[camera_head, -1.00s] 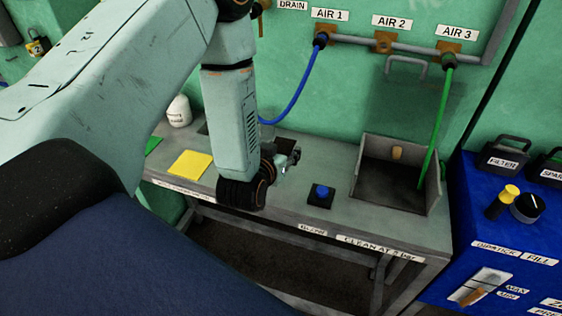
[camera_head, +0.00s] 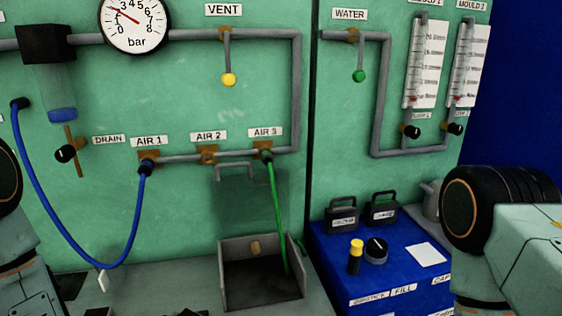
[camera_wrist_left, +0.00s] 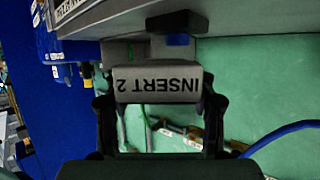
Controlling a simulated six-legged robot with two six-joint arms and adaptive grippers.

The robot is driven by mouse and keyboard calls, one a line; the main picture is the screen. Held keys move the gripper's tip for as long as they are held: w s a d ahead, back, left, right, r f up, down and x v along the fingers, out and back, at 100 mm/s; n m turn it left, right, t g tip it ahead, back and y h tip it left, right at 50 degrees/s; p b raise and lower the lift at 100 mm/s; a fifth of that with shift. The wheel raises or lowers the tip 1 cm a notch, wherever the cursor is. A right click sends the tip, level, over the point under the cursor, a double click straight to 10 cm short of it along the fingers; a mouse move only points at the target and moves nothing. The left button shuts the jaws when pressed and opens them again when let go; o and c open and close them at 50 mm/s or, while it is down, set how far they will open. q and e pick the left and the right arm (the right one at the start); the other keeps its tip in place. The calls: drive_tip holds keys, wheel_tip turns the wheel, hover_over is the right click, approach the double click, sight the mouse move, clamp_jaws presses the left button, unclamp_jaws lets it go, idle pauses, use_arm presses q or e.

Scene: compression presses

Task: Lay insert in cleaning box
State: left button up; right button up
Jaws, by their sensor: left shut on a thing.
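A grey block labelled INSERT 2 (camera_wrist_left: 155,87) is clamped between the two black fingers of my left gripper (camera_wrist_left: 158,102) in the left wrist view, with its lettering upside down. The cleaning box (camera_head: 232,297) is a grey open-topped box on the bench, low in the middle of the head view. My right gripper is not in view.
A blue hose (camera_head: 130,240) loops from AIR 1 left of the box. A blue cabinet (camera_head: 325,268) with black cases, a yellow-capped dipstick (camera_head: 355,257) and a black cap stands at the right. A blue button (camera_wrist_left: 178,40) shows behind the insert in the wrist view.

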use_arm(q)
drive_tip(key=shift+s+d+r+m+g+h+b, duration=0.25)
drive_tip(key=shift+s+r+m+g+h+b, duration=0.35)
drive_tip(key=shift+m+h+b, duration=0.4)
drive_tip(key=shift+s+d+r+m+g+h+b, duration=0.3)
drive_tip(key=shift+s+m+g+h+b, duration=0.45)
drive_tip(key=shift+b, duration=0.4)
drive_tip(key=shift+s+d+r+m+g+h+b, duration=0.2)
drive_tip(key=shift+s+r+m+g+h+b, duration=0.4)
drive_tip(key=shift+m+h+b, duration=0.4)
drive_tip(key=shift+w+f, duration=0.1)
drive_tip(key=shift+w, duration=0.05)
